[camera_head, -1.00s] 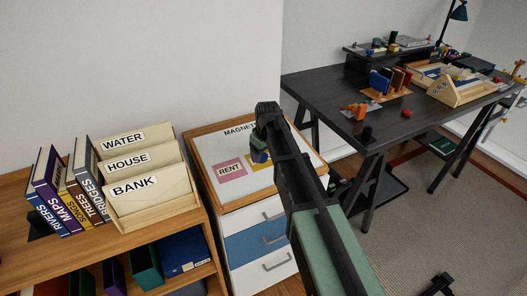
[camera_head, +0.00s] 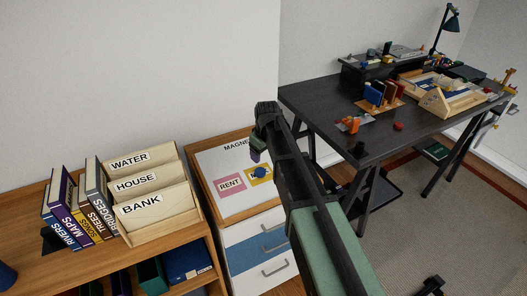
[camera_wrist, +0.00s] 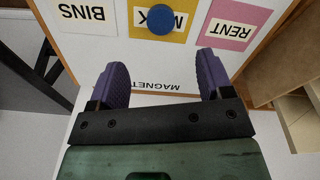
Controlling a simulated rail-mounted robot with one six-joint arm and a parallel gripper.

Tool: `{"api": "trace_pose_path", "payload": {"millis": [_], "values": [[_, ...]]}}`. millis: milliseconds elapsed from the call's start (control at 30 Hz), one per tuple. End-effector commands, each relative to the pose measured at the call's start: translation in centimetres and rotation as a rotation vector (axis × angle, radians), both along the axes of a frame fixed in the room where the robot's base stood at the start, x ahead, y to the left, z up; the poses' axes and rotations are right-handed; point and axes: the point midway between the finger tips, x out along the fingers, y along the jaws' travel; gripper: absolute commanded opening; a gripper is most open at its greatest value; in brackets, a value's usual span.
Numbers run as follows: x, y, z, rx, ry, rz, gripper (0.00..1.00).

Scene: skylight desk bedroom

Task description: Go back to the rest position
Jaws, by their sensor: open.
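My gripper (camera_wrist: 162,88) is open and empty in the wrist view, its two purple fingers spread apart above the white magnet board (camera_wrist: 185,54). In the head view my gripper (camera_head: 258,157) hangs over the board (camera_head: 212,165) from the end of my dark and green arm. A blue round magnet (camera_wrist: 162,19) sits on the yellow card (camera_wrist: 140,30), and the magnet (camera_head: 260,171) also shows in the head view. The pink RENT card (camera_head: 230,186) lies beside it. In the wrist view a pale BINS card (camera_wrist: 88,14) lies on the other side.
A cream sorter (camera_head: 165,208) labelled WATER, HOUSE and BANK stands on the wooden shelf (camera_head: 100,263), with several books (camera_head: 75,215) left of it. A drawer unit (camera_head: 262,245) supports the board. A dark desk (camera_head: 330,95) with a wooden tray (camera_head: 447,101) stands at right.

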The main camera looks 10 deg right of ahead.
Motion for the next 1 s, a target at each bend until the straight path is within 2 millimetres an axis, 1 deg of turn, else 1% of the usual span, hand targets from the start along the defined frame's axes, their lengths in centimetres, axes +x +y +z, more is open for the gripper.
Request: {"api": "trace_pose_path", "payload": {"millis": [267, 333, 367, 400, 467, 500, 600, 633, 700, 733, 800, 1000], "values": [[0.0, 0.0, 0.0, 0.001, 0.0, -0.006, 0.73], [-0.3, 0.0, 0.0, 0.008, 0.013, -0.075, 0.73], [-1.6, 0.0, 0.0, 0.013, 0.027, -0.132, 0.73], [-4.4, 0.0, -0.1, 0.017, 0.047, -0.217, 0.73], [-9.3, 0.1, -0.6, 0.02, 0.077, -0.337, 0.73], [-12.6, 0.1, -0.9, 0.019, 0.096, -0.409, 0.73], [-19.7, 0.3, -1.6, 0.011, 0.13, -0.538, 0.73], [-21.3, 0.3, -1.8, 0.009, 0.134, -0.557, 0.73], [-23.9, 0.4, -2.1, 0.004, 0.142, -0.571, 0.73], [-24.6, 0.5, -2.2, 0.003, 0.143, -0.571, 0.73], [-25.0, 0.6, -2.5, 0.002, 0.143, -0.567, 0.73], [-24.6, 0.6, -2.3, 0.003, 0.142, -0.564, 0.73]]}}
